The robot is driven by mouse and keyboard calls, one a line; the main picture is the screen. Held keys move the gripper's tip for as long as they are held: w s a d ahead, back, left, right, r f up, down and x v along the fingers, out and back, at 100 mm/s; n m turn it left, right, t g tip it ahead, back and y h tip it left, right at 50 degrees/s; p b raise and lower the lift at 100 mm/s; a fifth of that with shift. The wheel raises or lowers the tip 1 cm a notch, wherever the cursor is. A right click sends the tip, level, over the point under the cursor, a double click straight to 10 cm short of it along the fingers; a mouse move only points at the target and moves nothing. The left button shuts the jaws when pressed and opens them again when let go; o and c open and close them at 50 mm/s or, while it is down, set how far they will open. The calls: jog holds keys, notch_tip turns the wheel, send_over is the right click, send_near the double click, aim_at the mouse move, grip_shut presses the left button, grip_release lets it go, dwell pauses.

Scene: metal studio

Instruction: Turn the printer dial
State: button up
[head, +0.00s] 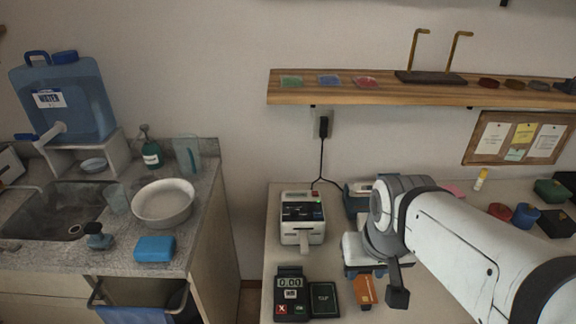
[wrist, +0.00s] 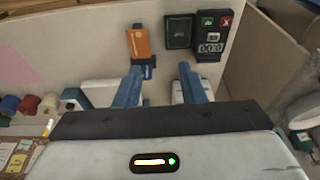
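A white printer (head: 302,232) with a dark top panel, a small screen and a green light stands on the right-hand table, with a pale strip at its front. I cannot make out its dial clearly. My gripper (head: 365,271) is to the right of the printer and apart from it, partly hidden by my arm. In the wrist view my gripper (wrist: 160,70) shows two blue fingers spread apart with nothing between them. A white shape behind the right finger may be the printer, mostly hidden.
A card terminal (head: 291,293), a dark green booklet (head: 324,298) and an orange card (head: 365,291) lie at the table's front. A grey-teal device (head: 357,196) stands behind my arm. A wooden shelf (head: 400,92) runs above. A gap separates the sink counter (head: 205,225).

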jog(key=shift+o, duration=1)
jog(key=shift+w+d+r, duration=0.1)
jog(key=shift+w, duration=0.05)
jog(key=w+m, duration=0.1)
jog(key=w, duration=0.1)
jog(key=w+r+m, duration=0.1)
jog(key=w, duration=0.1)
jog(key=w+a+r+m+p, duration=0.1)
jog(key=w, duration=0.1)
jog(key=shift+a+m, duration=0.1)
jog(key=shift+m, duration=0.2)
jog(key=m+g+p, duration=0.2)
jog(key=m+g, duration=0.1)
jog(key=m, duration=1.1)
send_near(295, 209)
jog(key=shift+s+f, duration=0.2)
jog(key=shift+s, duration=0.25)
jog(key=shift+w+f+m, duration=0.2)
jog(key=shift+f+m, duration=0.1)
jog(key=shift+f, duration=0.4)
notch_tip(295, 209, down, 7)
jog(key=shift+r+p, duration=0.15)
jog(key=shift+p, duration=0.35)
jog(key=shift+c, duration=0.2)
